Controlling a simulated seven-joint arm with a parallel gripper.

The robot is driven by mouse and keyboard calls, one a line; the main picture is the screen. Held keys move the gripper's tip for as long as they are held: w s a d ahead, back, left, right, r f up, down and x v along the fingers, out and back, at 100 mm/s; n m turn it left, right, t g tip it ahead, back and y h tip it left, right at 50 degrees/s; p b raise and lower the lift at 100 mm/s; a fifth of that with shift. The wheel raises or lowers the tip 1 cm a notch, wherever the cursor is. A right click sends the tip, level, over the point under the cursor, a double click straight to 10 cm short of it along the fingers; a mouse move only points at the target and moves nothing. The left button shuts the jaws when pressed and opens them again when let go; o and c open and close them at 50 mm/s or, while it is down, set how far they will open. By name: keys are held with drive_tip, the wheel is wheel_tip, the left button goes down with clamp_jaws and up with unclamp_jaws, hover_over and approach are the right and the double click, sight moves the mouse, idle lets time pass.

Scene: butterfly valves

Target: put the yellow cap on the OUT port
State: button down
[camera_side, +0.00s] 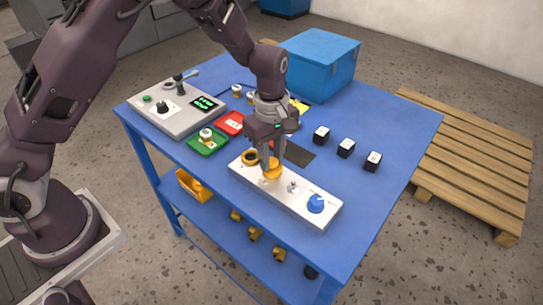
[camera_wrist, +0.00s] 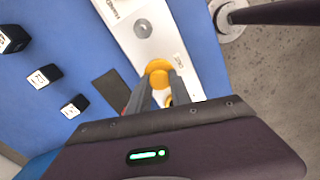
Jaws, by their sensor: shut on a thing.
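The yellow cap (camera_side: 271,172) is between the fingertips of my gripper (camera_side: 272,160), low over the white panel (camera_side: 304,207). In the wrist view the yellow cap (camera_wrist: 158,66) shows at the tips of my shut fingers (camera_wrist: 159,78), over the panel (camera_wrist: 125,25). I cannot tell whether it touches the panel or a port under it. A bare metal fitting (camera_side: 293,187) stands to the right of the cap. The panel lettering is too small to read surely.
Green (camera_side: 208,141) and red (camera_side: 232,123) trays, a grey control box (camera_side: 172,108) and a blue bin (camera_side: 318,64) stand on the blue table (camera_side: 405,118).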

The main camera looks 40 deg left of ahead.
drive_tip(key=c, duration=1.1)
unclamp_jaws()
drive_tip(key=shift+o, duration=0.4)
drive_tip(key=o, duration=0.4)
drive_tip(key=shift+r, duration=2.5)
